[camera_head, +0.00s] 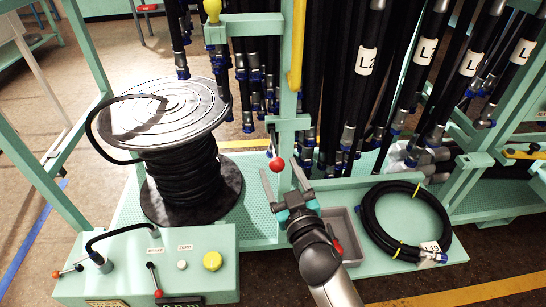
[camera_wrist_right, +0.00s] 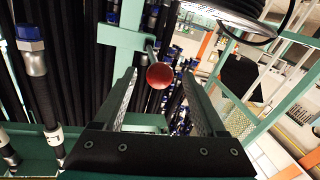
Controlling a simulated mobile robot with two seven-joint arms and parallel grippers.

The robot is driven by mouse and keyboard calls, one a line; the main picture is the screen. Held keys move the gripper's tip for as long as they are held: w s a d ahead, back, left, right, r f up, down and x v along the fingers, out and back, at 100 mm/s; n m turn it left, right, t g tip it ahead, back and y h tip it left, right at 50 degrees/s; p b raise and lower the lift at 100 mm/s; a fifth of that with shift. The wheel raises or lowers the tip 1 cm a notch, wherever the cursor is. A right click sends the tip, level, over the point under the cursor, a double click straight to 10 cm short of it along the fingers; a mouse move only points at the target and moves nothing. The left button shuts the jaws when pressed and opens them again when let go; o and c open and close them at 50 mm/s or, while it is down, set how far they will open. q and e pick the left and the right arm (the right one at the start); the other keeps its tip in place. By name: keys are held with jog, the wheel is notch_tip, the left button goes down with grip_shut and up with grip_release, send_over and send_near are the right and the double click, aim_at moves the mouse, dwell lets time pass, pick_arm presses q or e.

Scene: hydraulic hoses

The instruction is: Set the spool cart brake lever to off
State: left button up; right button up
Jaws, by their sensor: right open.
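A lever with a red ball knob (camera_head: 277,165) hangs from a bracket on the green frame, right of the spool, its ball at the lower end. No marking on it is legible. My right gripper (camera_head: 283,183) is open just below and around the line of the knob. In the right wrist view, the red ball (camera_wrist_right: 159,76) appears between the open fingers (camera_wrist_right: 160,90), with clear gaps to both; contact does not show. The large spool (camera_head: 170,112) of black hose stands on the cart's green deck (camera_head: 258,230). My left gripper is not in view.
A grey tray (camera_head: 345,228) and a coiled hose (camera_head: 372,225) lie right of my gripper. Hanging hoses (camera_head: 365,60) crowd behind.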

aim_at(274, 148)
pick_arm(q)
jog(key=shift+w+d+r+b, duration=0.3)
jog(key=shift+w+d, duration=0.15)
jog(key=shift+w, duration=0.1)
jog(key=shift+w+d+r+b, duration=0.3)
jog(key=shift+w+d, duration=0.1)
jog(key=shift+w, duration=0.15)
pick_arm(e)
jog(key=shift+w+a, duration=0.2)
jog(key=shift+w, duration=0.75)
jog(key=shift+w+a, duration=0.15)
jog(key=shift+w, duration=0.8)
jog(key=shift+w+a, duration=0.2)
jog(key=shift+w, duration=0.75)
grip_shut()
